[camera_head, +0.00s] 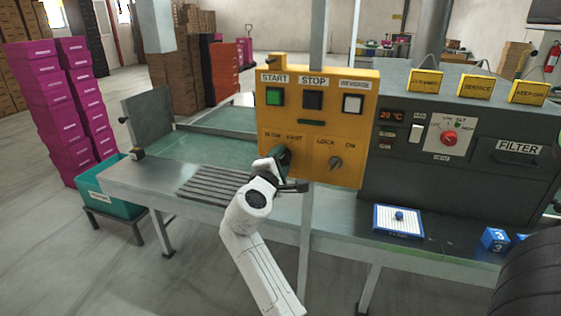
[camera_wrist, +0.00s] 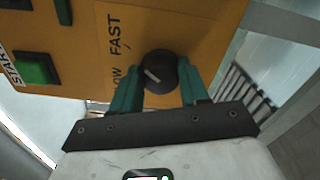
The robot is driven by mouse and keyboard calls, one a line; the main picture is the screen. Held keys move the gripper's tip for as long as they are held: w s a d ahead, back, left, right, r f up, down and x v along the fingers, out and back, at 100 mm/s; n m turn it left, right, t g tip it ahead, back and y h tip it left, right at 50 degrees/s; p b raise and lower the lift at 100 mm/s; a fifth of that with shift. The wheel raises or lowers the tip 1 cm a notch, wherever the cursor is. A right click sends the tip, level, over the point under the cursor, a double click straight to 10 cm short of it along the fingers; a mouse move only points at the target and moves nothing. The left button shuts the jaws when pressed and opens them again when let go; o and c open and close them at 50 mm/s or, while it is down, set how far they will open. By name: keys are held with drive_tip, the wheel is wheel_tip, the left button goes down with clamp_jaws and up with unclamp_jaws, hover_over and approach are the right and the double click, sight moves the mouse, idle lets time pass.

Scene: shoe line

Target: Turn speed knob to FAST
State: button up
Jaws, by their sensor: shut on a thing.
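The yellow control panel (camera_head: 345,130) stands on a post at the front of the line. My gripper (camera_head: 280,160) is at its lower left, below the SLOW and FAST labels. In the wrist view the black round speed knob (camera_wrist: 161,68) sits between my two green fingers (camera_wrist: 158,82), which are shut on its sides. Its short white mark is on the side toward the labels; I cannot tell exactly which word it points at. FAST (camera_wrist: 116,35) is readable, while SLOW is partly hidden by a finger. In the head view the gripper mostly hides the knob.
The panel also carries a green START button (camera_head: 274,96), a dark STOP button (camera_head: 312,100), a white button (camera_head: 352,104) and a LOCK/ON knob (camera_head: 335,163). A blue-edged tray (camera_head: 380,233) lies on the bench to the right. A teal bin (camera_head: 105,190) stands left.

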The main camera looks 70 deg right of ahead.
drive_tip(key=o, duration=1)
drive_tip(key=shift+o, duration=0.2)
drive_tip(key=a, duration=1.1)
drive_tip(key=shift+s+b, duration=0.45)
drive_tip(key=s+a+f+m+t+y, duration=0.15)
drive_tip(key=a+f+y, duration=0.25)
drive_tip(key=f, duration=0.5)
drive_tip(key=s+a+f+m+y, duration=0.1)
drive_tip(key=s+a+f+y, duration=0.25)
drive_tip(key=f, duration=0.55)
drive_tip(key=s+a+f+m+g+y, duration=0.1)
drive_tip(key=s+a+f+y, duration=0.4)
drive_tip(key=a, duration=0.3)
drive_tip(key=s+a+f+m+y+p, duration=0.1)
drive_tip(key=s+a+f+y, duration=0.4)
drive_tip(key=a, duration=0.4)
drive_tip(key=shift+s+f+m+g+p, duration=0.3)
drive_tip(key=shift+s+f+m+g, duration=0.05)
drive_tip(key=shift+s+f, duration=0.4)
